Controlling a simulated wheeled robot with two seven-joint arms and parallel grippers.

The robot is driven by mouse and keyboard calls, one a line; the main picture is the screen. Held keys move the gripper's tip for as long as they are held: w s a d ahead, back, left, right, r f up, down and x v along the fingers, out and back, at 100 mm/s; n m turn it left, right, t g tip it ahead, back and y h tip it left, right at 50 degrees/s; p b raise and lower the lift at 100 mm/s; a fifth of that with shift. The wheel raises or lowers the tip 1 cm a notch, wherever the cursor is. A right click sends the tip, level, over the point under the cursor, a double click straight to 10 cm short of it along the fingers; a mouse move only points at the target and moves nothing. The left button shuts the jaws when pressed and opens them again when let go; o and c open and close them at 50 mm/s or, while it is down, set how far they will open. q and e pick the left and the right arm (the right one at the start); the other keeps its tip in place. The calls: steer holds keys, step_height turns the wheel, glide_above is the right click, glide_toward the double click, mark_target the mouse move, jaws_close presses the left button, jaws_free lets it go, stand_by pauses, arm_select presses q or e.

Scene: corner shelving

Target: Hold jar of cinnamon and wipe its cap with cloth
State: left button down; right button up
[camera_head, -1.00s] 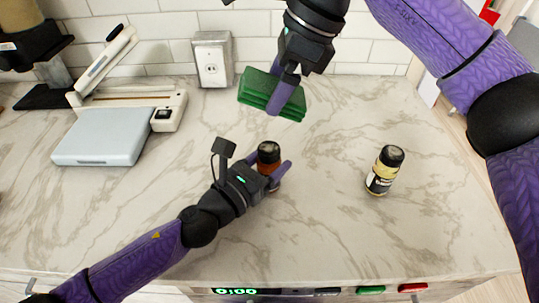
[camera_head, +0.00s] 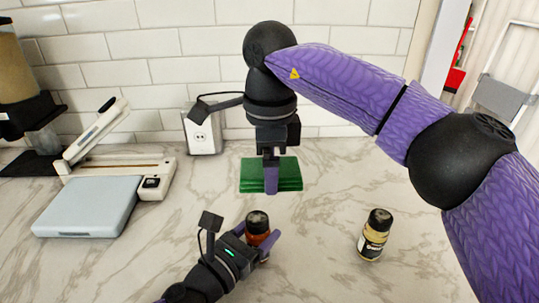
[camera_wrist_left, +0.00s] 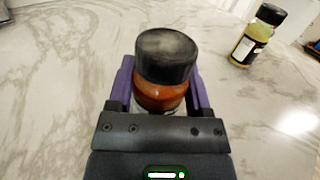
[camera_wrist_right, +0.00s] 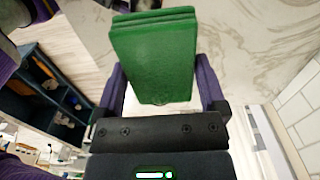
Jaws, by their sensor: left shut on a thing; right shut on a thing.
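The jar of cinnamon (camera_head: 257,228) stands upright on the marble counter, with reddish-brown contents and a dark cap with a greyish, dusty-looking top. My left gripper (camera_head: 254,246) is shut around the jar; the left wrist view shows the jar (camera_wrist_left: 163,95) between its purple fingers, cap clear above them. The green folded cloth (camera_head: 285,174) is held by my right gripper (camera_head: 271,178), behind and above the jar, apart from the cap. The right wrist view shows the cloth (camera_wrist_right: 155,58) between the right fingers.
A second jar with yellowish contents and a black cap (camera_head: 374,235) stands to the right on the counter. A pale blue and cream sealing device (camera_head: 90,205) lies at the left. The counter between the two jars is clear.

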steer(key=shift+r, duration=0.6)
step_height(320, 180, down, 8)
steer(key=shift+s+a+f, duration=0.1)
steer(key=shift+s+a, duration=0.1)
steer(key=shift+a, duration=0.05)
steer(key=shift+c, duration=0.5)
steer(key=shift+s+a, duration=0.65)
steer(key=shift+a, duration=0.35)
steer(key=shift+s+a, duration=0.6)
steer(key=shift+a, duration=0.35)
steer(key=shift+w+d, duration=1.5)
steer(key=shift+d, duration=0.75)
steer(key=shift+r, duration=4.1)
